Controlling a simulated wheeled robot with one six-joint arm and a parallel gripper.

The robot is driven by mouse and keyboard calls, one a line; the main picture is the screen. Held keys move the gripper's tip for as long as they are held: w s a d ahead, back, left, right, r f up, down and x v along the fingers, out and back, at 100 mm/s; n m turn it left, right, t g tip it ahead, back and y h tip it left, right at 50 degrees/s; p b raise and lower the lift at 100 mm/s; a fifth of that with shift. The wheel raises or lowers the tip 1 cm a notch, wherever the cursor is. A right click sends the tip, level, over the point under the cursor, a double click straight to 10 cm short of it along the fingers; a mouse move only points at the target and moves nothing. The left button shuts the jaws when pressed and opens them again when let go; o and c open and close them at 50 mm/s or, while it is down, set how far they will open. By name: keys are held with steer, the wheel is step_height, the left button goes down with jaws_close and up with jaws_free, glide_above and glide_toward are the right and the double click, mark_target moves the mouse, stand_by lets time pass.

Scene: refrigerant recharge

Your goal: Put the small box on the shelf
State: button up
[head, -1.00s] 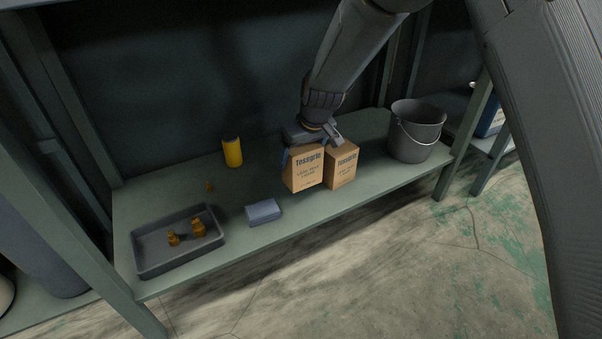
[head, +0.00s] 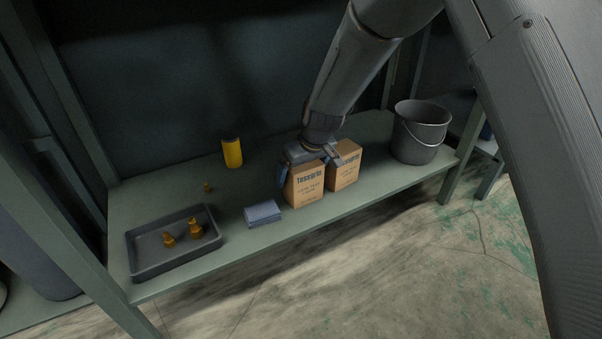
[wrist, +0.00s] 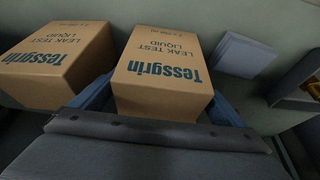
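A brown cardboard box (head: 305,187) marked Tessgrin is between the fingers of my gripper (head: 311,160), near the shelf's front edge. In the wrist view the box (wrist: 160,75) has a blue finger close against each side, so my gripper (wrist: 160,108) looks shut on it. The box is upright, at or just above the shelf surface; I cannot tell whether its base touches. A second, similar Tessgrin box (head: 345,168) stands just to its right and slightly behind, and shows at the left of the wrist view (wrist: 58,65). The shelf (head: 232,190) is a grey-green board.
A grey-blue folded cloth or pad (head: 262,213) lies left of the box. Further left is a grey tray (head: 135,262) holding small brass fittings (head: 195,230). A yellow can (head: 232,153) and another small fitting (head: 207,187) stand behind. A bucket (head: 420,133) stands on the right.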

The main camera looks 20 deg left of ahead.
steer(key=shift+r, duration=0.1)
steer(key=p+v, duration=0.6)
steer(key=v, duration=0.6)
steer(key=s+d+r+m+g, duration=0.1)
steer(key=s+d+r, duration=0.35)
steer(key=s, duration=0.35)
steer(key=s+d+r, duration=0.3)
steer(key=s+r, duration=0.3)
steer(key=s, duration=0.2)
steer(key=s+d+r+m+g+h, duration=0.1)
steer(key=s+d, duration=0.5)
steer(key=s, duration=0.3)
steer(key=s+d+r+m+h, duration=0.1)
steer(key=s+d+r, duration=0.1)
steer(key=s+d, duration=0.4)
steer(key=s, duration=0.2)
steer(key=shift+s+g, duration=0.4)
steer(key=shift+d+r+m+p, duration=0.1)
steer(key=shift+r+m+p, duration=0.2)
steer(key=shift+r+p, duration=0.5)
